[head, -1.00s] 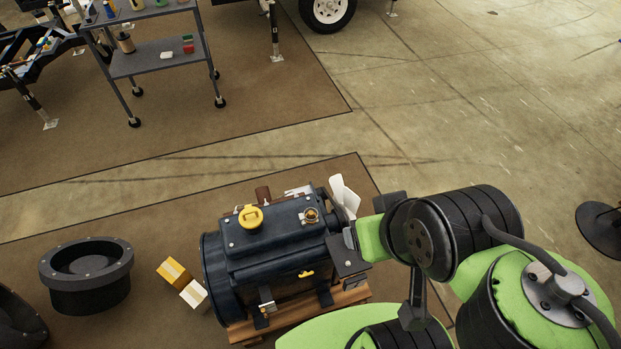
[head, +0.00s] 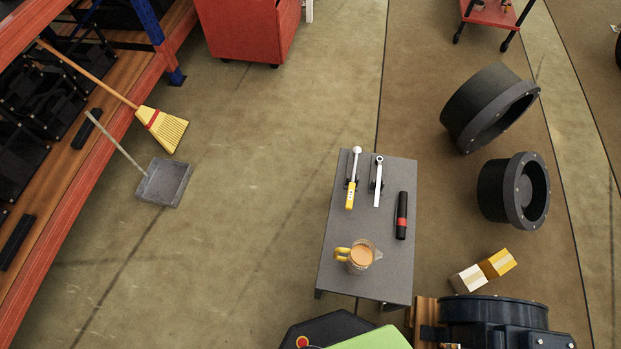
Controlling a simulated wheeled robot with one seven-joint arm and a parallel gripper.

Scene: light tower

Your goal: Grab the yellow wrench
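The yellow wrench (head: 350,192) lies on a small grey table (head: 340,235) in the middle of the head view. It has a yellow handle towards me and a pale metal shaft and head pointing away. It lies on a dark holder. A silver wrench (head: 377,184) lies just to its right, apart from it. My gripper is not in view.
On the same table are a black-and-red torch-like tool (head: 402,215) and a glass mug (head: 361,257) of brown liquid. A dark engine (head: 495,318) stands at the bottom right. Two small boxes (head: 483,270) lie nearby. Open floor (head: 255,190) is left of the table.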

